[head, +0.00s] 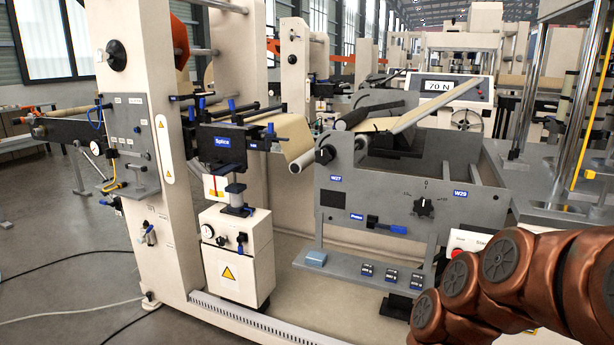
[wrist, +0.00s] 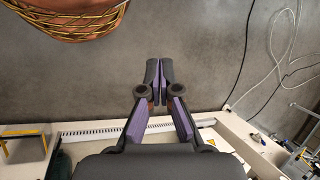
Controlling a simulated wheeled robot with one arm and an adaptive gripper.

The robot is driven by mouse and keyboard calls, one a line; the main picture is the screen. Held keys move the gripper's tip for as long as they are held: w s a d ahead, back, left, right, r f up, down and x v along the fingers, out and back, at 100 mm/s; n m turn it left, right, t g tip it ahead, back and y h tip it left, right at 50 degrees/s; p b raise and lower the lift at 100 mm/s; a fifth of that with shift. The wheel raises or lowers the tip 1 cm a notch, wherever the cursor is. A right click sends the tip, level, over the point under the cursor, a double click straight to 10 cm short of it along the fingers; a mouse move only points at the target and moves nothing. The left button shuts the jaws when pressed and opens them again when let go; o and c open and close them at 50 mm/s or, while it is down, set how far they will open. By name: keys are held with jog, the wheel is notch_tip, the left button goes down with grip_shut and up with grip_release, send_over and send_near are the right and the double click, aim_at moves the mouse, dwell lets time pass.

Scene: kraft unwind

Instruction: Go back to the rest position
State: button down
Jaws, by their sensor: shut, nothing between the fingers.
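My gripper (wrist: 160,82) shows in the wrist view with its dark, purple-lined fingers together and nothing between them. It hangs over the grey floor, just beyond the cream edge of the machine base. My copper-coloured arm (head: 500,283) enters the head view at the lower right, in front of the grey machine panel. The gripper itself is not in the head view.
The unwind machine has a splice unit (head: 222,146), a cream cabinet (head: 237,257) and a grey panel with a black knob (head: 424,207). A small shelf (head: 350,268) carries labelled blocks. Cables (wrist: 262,45) lie on the floor. Open floor (head: 60,240) lies at the left.

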jog(key=s+d+f+n+h, duration=0.1)
jog(key=s+d+h, duration=0.4)
jog(key=s+d, duration=0.45)
notch_tip(320, 180, up, 18)
jog(key=p, duration=1.7)
jog(key=shift+w+a, duration=0.3)
jog(key=shift+a, duration=0.15)
jog(key=shift+d, duration=0.1)
